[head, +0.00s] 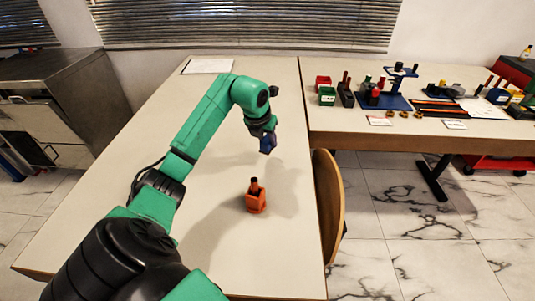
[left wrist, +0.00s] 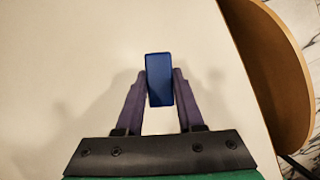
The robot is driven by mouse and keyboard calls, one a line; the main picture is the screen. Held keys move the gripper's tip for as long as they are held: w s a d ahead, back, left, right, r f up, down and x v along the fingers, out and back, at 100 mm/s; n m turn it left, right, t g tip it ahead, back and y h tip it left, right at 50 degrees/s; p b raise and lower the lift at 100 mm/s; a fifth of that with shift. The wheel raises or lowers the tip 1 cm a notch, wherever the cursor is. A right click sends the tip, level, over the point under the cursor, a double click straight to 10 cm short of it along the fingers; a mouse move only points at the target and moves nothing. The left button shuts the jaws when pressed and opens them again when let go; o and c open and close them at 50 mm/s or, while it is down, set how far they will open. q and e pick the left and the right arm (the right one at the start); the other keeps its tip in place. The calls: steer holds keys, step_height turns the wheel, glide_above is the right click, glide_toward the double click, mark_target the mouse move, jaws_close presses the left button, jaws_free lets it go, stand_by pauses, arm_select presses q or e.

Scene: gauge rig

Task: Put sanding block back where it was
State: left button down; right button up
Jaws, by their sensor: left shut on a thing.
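My left gripper (head: 266,138) is above the near table in the head view, with its jaws pointing down. It is shut on a blue block, probably the sanding block (left wrist: 158,80), which sits between the two purple fingers in the left wrist view. In the head view the blue block (head: 267,146) shows only small at the fingertips and appears to be held clear of the tabletop. My right gripper is in neither view.
An orange holder with a dark upright piece (head: 256,200) stands on the near table (head: 225,245). A white sheet (head: 207,66) lies at its far end. A wooden chair (head: 328,205) adjoins its right edge. The right-hand table carries a blue stand (head: 392,102), small bins and tools.

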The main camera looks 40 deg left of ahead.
mark_target(267, 162)
arm_select(q)
step_height(267, 162, down, 6)
steer(key=shift+r, duration=0.25)
steer(key=c, duration=0.5)
jaws_free()
steer(key=shift+f, duration=0.1)
steer(key=v, duration=1.2)
